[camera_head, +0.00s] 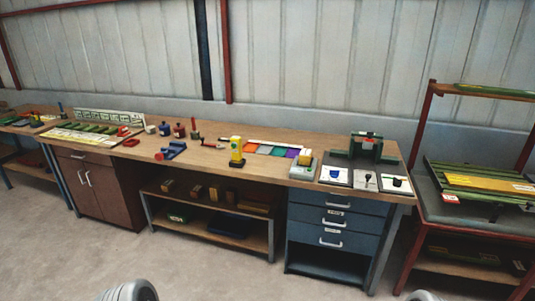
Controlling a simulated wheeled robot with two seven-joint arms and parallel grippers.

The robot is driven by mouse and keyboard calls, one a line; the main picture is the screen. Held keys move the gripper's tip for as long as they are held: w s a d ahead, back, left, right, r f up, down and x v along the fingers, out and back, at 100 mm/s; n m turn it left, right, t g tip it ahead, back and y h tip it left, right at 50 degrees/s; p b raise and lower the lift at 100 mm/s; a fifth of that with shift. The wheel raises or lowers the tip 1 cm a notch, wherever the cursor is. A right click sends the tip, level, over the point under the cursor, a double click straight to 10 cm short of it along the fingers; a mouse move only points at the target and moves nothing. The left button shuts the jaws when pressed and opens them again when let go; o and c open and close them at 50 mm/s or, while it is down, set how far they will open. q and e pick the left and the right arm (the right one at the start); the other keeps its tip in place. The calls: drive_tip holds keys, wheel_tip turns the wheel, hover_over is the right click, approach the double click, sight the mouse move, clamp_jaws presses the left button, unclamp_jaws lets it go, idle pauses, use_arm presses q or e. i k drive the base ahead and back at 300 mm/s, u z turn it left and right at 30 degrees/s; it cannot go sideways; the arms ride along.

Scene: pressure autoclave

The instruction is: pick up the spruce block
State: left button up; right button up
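Several wooden blocks stand on the open shelf under the bench, among them a brown block (167,187), a darker block (196,192) and a yellowish-brown block (214,194). I cannot tell which of these is the spruce block. Neither gripper shows. Only rounded grey-white parts, likely of my own arms, show at the bottom edge, well away from the bench and the blocks.
A long wooden workbench (275,137) runs along the wall, with tools and a yellow device (237,150) on it. Blue drawers (331,225) stand under its right end, a brown cabinet (103,190) under its left. A red-framed rack (410,235) stands at right. The floor in front is clear.

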sight(305, 156)
drive_tip(key=u, duration=1.05)
drive_tip(key=i, duration=1.15)
drive_tip(key=u, duration=0.3)
drive_tip(key=i, duration=1.25)
drive_tip(key=z, duration=0.85)
